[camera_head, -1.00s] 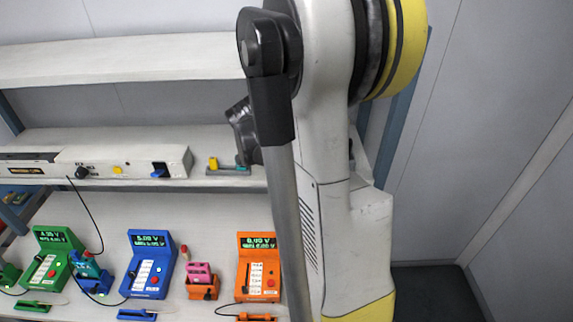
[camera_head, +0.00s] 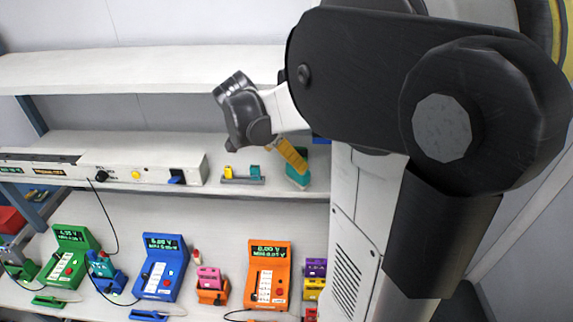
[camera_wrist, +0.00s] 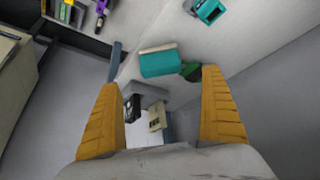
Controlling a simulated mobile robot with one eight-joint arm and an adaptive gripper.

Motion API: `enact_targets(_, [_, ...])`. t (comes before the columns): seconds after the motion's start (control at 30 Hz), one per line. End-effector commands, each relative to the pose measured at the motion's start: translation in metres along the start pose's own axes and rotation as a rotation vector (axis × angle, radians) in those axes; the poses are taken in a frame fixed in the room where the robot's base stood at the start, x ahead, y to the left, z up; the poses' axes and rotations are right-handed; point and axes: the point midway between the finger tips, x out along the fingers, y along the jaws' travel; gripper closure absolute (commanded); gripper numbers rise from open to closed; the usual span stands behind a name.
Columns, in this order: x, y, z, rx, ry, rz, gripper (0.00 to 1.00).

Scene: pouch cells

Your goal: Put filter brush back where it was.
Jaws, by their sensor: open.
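My gripper (camera_head: 292,155) is above the right part of the middle shelf in the head view, its orange fingers pointing down and right. In the wrist view my gripper (camera_wrist: 162,80) is open, with nothing held between its fingers. A teal block (camera_wrist: 160,62) with a dark green part (camera_wrist: 190,71) lies beyond and between the fingertips. The teal block (camera_head: 298,177) also shows in the head view, just below the fingers on the shelf. I cannot tell for sure whether it is the filter brush. A small grey rack (camera_head: 242,180) with yellow and teal pieces stands left of it.
A long white instrument (camera_head: 130,170) stands on the shelf (camera_head: 300,193) at left. Below are green (camera_head: 67,255), blue (camera_head: 160,267) and orange (camera_head: 268,275) testers with cables, and a pink piece (camera_head: 209,278). The upper shelf (camera_head: 130,70) is bare.

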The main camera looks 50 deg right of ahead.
Motion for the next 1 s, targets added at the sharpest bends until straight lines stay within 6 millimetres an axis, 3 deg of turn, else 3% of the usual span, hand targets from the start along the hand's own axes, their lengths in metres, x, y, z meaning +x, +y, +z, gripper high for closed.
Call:
enact_targets(0.17, [-0.005, 0.000, 0.001, -0.004, -0.001, -0.003, 0.06])
enact_targets(0.27, [-0.015, 0.001, 0.012, -0.070, -0.016, -0.037, 0.06])
enact_targets(0.37, [-0.041, 0.006, 0.041, -0.251, -0.047, -0.131, 0.06])
enact_targets(0.5, [-0.088, 0.024, 0.106, -0.640, -0.078, -0.357, 0.06])
enact_targets(0.7, [-0.137, 0.062, 0.192, -1.135, -0.025, -0.692, 0.06])
enact_targets(0.83, [-0.152, 0.081, 0.225, -1.321, 0.033, -0.837, 0.06])
enact_targets(1.0, [-0.158, 0.090, 0.240, -1.412, 0.074, -0.909, 0.06])
